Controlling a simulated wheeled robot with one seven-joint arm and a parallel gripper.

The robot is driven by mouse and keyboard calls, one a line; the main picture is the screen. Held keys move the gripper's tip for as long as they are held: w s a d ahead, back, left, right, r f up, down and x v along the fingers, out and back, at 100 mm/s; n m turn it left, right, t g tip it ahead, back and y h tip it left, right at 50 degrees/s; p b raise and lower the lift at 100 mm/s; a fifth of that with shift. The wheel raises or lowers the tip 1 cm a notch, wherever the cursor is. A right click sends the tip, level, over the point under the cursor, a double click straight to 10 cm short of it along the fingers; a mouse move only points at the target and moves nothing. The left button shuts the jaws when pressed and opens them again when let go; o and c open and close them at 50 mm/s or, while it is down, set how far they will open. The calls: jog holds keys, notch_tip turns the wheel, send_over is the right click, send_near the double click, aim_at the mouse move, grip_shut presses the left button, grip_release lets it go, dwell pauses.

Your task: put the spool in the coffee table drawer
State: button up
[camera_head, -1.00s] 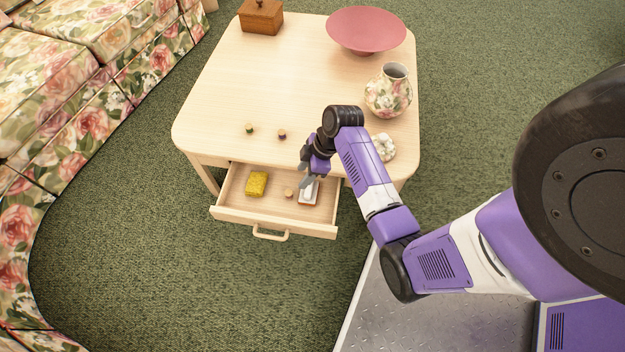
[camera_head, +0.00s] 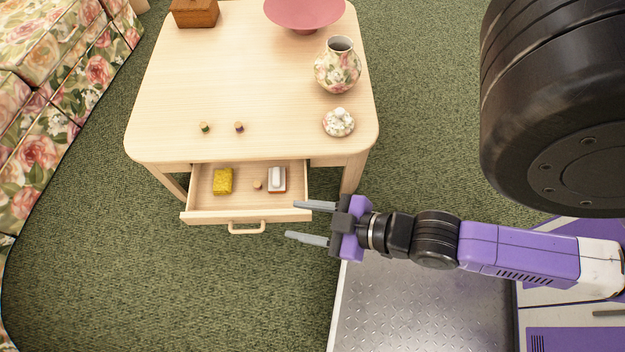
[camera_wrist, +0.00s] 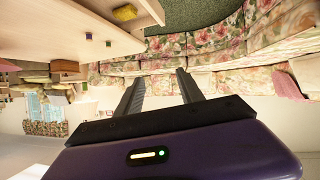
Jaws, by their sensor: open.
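The coffee table (camera_head: 260,85) has its drawer (camera_head: 243,214) pulled open at the front. A small tan spool-like piece (camera_head: 257,184) lies in the drawer between a yellow block (camera_head: 222,181) and a white-topped item (camera_head: 277,179). Two more small spool-like pieces stand on the tabletop near its front edge, one with green (camera_head: 205,127) and one with dark purple (camera_head: 239,127). My gripper (camera_head: 291,220) is open and empty, at the drawer's front right corner in the head view. In the wrist view its two fingers (camera_wrist: 160,78) are apart with nothing between them.
A floral vase (camera_head: 338,66), a lidded floral dish (camera_head: 339,123), a red bowl (camera_head: 305,12) and a wooden box (camera_head: 195,12) stand on the table. A floral sofa (camera_head: 60,100) is at left. Green carpet lies clear in front of the drawer.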

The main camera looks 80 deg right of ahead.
jog(key=s+a+r+t+y, duration=0.1)
jog(key=s+a+r+t, duration=0.1)
jog(key=r, duration=0.7)
jog(key=shift+s+a+r+m, duration=0.2)
jog(key=shift+a+m, duration=0.1)
jog(key=shift+a, duration=0.2)
